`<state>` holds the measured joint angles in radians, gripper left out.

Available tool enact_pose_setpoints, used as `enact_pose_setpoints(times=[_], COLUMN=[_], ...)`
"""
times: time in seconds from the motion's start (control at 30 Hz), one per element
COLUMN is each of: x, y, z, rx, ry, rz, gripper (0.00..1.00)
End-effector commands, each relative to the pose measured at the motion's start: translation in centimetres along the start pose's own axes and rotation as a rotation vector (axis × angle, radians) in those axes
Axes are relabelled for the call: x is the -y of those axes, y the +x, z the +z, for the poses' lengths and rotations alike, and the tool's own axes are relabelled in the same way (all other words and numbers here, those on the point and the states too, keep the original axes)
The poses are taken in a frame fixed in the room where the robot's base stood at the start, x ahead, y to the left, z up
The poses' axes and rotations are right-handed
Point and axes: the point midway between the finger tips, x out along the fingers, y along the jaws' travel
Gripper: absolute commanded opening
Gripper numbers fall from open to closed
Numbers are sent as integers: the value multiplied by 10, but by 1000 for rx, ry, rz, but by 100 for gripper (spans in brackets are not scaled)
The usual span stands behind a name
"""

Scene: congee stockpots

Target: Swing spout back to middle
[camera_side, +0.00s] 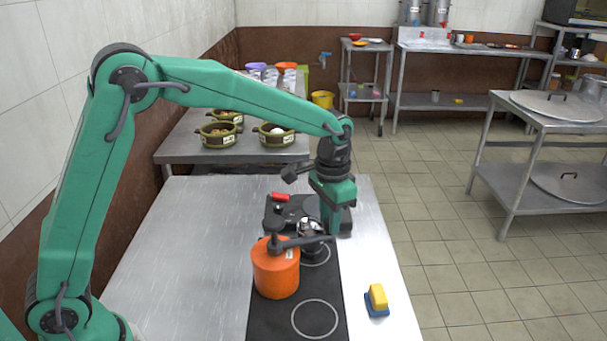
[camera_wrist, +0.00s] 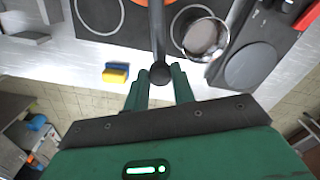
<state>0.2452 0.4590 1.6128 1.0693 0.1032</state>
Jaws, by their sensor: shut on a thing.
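An orange canister (camera_side: 276,270) with a dark top stands on the left side of the black hob. Its dark spout (camera_side: 304,242) reaches right from the top, passing in front of a small steel pot (camera_side: 311,250). In the wrist view the spout (camera_wrist: 158,30) comes down from the top edge, between two hob rings, left of the steel pot (camera_wrist: 205,39). My gripper (camera_wrist: 160,82) is shut on the spout's outer end, a round dark tip between the green fingers. In the side view my gripper (camera_side: 333,222) hangs above and behind that end.
The black hob (camera_side: 265,318) has a bare ring near the front. A yellow and blue sponge (camera_side: 376,298) lies right of the hob. A dark appliance with a red part (camera_side: 281,197) stands behind the pot. The steel table (camera_side: 190,250) is clear at left.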

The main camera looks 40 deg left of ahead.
Motion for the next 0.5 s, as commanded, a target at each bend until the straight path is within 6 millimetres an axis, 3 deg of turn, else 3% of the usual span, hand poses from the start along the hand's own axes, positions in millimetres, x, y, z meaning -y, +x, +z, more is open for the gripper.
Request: enact_pose_setpoints(times=[0.5], x=[-11], y=[0], z=[2], rx=[1], ry=[-1], rz=[0], gripper=[19])
